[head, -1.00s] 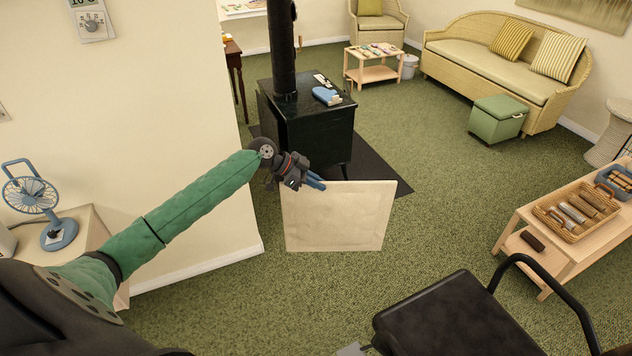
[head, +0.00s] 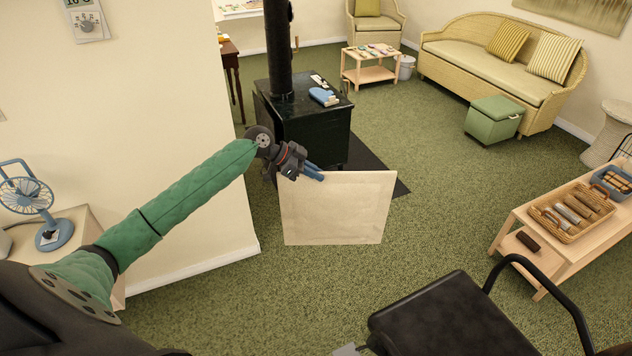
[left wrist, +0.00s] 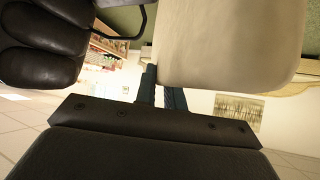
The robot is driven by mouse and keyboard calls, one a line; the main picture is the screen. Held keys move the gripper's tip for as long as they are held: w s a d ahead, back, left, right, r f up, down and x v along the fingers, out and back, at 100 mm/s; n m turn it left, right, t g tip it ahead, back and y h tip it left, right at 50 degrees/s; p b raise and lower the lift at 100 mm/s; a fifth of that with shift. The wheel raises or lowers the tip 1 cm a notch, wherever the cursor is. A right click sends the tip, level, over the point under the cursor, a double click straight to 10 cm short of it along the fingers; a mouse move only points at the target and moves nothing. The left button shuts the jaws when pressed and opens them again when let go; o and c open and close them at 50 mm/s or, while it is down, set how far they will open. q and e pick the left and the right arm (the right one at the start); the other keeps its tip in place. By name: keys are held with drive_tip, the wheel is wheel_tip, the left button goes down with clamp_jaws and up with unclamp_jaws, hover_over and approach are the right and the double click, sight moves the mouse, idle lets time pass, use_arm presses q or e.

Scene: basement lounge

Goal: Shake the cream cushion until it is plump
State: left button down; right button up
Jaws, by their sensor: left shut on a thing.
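The cream cushion (head: 337,212) is a flat, pale square hanging in the air in the middle of the head view, in front of the black stove. My left gripper (head: 313,173) is shut on its upper left edge, with the blue fingers at that edge. In the left wrist view the cushion (left wrist: 225,45) fills the upper right, and the gripper's fingers (left wrist: 162,92) meet its near edge. My right gripper is not clearly seen in either view.
A black stove (head: 305,125) stands on a dark floor mat behind the cushion. A low wooden table (head: 520,222) with a wicker tray (head: 570,212) is at right. A blue fan (head: 40,205) stands at left, beside a cream wall. Green carpet lies open between.

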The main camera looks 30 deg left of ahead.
sight(313, 181)
use_arm(q)
drive_tip(key=shift+s+d+r, duration=0.1)
drive_tip(key=shift+d+r, duration=0.05)
drive_tip(key=shift+r, duration=0.25)
wheel_tip(313, 181, down, 5)
drive_tip(key=shift+s+d+r, duration=0.1)
drive_tip(key=shift+s+r, duration=0.05)
drive_tip(key=shift+r, duration=0.2)
